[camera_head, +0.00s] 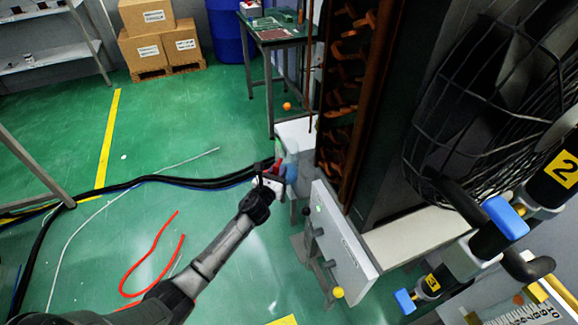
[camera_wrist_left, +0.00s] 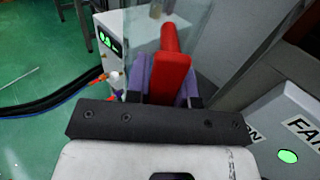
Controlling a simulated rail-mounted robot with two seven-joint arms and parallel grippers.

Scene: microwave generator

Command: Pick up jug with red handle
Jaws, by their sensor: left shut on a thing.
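The jug shows in the left wrist view as a clear, see-through body (camera_wrist_left: 200,32) with a thick red handle (camera_wrist_left: 170,72). My left gripper (camera_wrist_left: 167,88) is shut on the red handle, with a purple finger pad on each side of it. In the head view, my left gripper (camera_head: 277,172) is near the middle, and the jug (camera_head: 291,150) is small and partly hidden by it. I cannot tell whether the jug's base touches the surface beneath it. My right gripper is not in view.
A white box with a green display (camera_wrist_left: 107,40) stands beside the jug. A white panel (camera_head: 340,240) with a lever stands close on the right, below a caged fan (camera_head: 490,110). Black cables (camera_head: 150,181) and a red hose (camera_head: 150,262) lie on the green floor.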

